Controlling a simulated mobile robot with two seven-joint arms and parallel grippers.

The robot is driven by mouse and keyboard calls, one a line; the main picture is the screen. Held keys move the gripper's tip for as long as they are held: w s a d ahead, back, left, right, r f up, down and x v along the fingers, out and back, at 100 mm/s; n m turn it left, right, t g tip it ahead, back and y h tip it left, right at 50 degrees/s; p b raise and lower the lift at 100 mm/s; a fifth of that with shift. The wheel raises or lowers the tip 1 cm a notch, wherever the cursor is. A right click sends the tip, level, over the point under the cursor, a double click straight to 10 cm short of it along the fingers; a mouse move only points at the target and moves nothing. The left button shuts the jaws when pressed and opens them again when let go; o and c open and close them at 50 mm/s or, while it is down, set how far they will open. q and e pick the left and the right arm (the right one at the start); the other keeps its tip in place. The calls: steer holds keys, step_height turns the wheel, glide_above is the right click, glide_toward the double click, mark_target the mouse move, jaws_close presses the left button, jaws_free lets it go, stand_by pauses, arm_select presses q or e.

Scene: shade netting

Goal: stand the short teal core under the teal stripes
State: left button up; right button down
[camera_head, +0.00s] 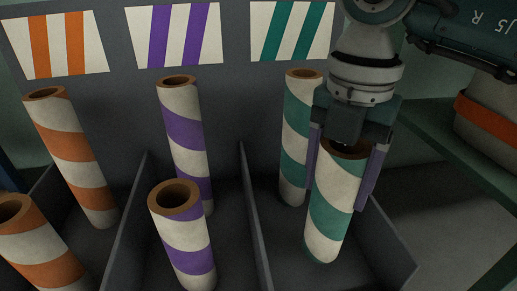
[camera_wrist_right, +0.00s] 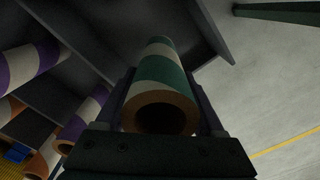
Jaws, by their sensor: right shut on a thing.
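The short teal core (camera_head: 335,205), a white tube with teal spiral bands, is held near its top by my right gripper (camera_head: 342,185). It is nearly upright, leaning slightly, in the right compartment under the teal stripes card (camera_head: 293,31). I cannot tell whether its foot touches the floor. In the right wrist view the teal core (camera_wrist_right: 160,65) lies between the fingers (camera_wrist_right: 163,105), open end toward the camera. A taller teal core (camera_head: 294,130) stands behind it, partly hidden by the gripper. My left gripper is not in view.
The middle compartment holds two purple-striped cores (camera_head: 184,130), (camera_head: 183,240) under the purple card (camera_head: 173,34). Orange-striped cores (camera_head: 70,150), (camera_head: 40,245) stand at the left under the orange card (camera_head: 54,45). Dark dividers (camera_head: 254,215) separate compartments. A green shelf (camera_head: 450,155) is at the right.

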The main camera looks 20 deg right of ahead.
mark_target(331, 207)
step_height(331, 207, down, 5)
steer(key=b, duration=0.3)
jaws_free()
stand_by(0.4)
